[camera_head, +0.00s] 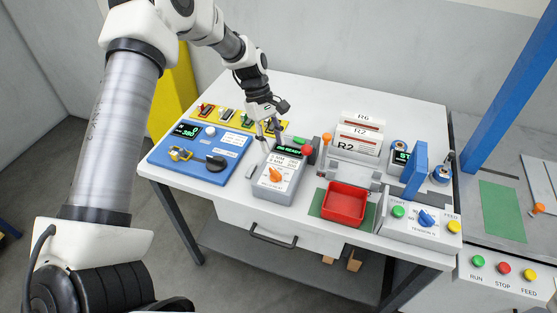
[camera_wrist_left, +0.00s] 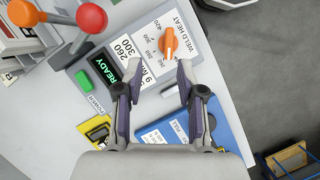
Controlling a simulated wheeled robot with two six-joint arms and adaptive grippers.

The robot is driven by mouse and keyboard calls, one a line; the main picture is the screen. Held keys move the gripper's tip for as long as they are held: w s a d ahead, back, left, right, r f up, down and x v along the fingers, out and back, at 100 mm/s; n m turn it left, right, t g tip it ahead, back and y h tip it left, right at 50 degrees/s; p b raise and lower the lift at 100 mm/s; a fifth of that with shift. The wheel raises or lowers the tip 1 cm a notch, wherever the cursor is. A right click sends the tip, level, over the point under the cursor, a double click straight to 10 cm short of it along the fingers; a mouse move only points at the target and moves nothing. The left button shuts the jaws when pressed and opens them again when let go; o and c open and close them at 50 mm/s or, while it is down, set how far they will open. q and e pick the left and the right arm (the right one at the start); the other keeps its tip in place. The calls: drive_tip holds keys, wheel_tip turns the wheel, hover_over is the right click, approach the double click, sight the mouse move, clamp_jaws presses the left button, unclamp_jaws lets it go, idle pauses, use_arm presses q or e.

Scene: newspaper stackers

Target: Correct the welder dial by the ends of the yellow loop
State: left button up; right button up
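The welder (camera_head: 270,194) is a grey box on the white table. Its orange dial (camera_head: 275,175) also shows in the left wrist view (camera_wrist_left: 169,42), labelled WELD HEAT. A card (camera_wrist_left: 127,52) beside it lists 260 and 300 with sizes in MM. The green display (camera_wrist_left: 108,85) seems to read WELD READY. My left gripper (camera_head: 268,148) is open and empty over the welder's left side; in the wrist view its fingertips (camera_wrist_left: 158,72) are apart, short of the dial.
A yellow tray (camera_head: 222,115) with several small items lies at the back. A red bin (camera_head: 345,204) and a control box (camera_head: 412,224) with a blue knob stand right of the welder. An upright red ball lever (camera_wrist_left: 91,17) rises near the welder.

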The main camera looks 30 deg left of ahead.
sight(275, 171)
use_arm(q)
drive_tip(key=s+f, duration=0.1)
drive_tip(key=f, duration=0.1)
drive_tip(key=s+f+p, duration=0.1)
drive_tip(key=f, duration=0.1)
drive_tip(key=shift+s+d, duration=0.15)
drive_tip(key=shift+s, duration=0.05)
drive_tip(key=f, duration=0.1)
drive_tip(key=d+f, duration=0.1)
drive_tip(key=d+f+p, duration=0.1)
drive_tip(key=f, duration=0.1)
drive_tip(key=shift+w+f, duration=0.1)
drive_tip(key=shift+w, duration=0.25)
drive_tip(key=shift+s+a, duration=0.1)
drive_tip(key=shift+s, duration=0.15)
drive_tip(key=c, duration=0.5)
clamp_jaws()
use_arm(e)
drive_tip(key=shift+s+a+r, duration=0.1)
drive_tip(key=shift+s+r, duration=0.1)
drive_tip(key=shift+r, duration=0.3)
drive_tip(key=shift+s+a+r, duration=0.1)
drive_tip(key=shift+s+r, duration=0.05)
drive_tip(key=shift+r, duration=0.3)
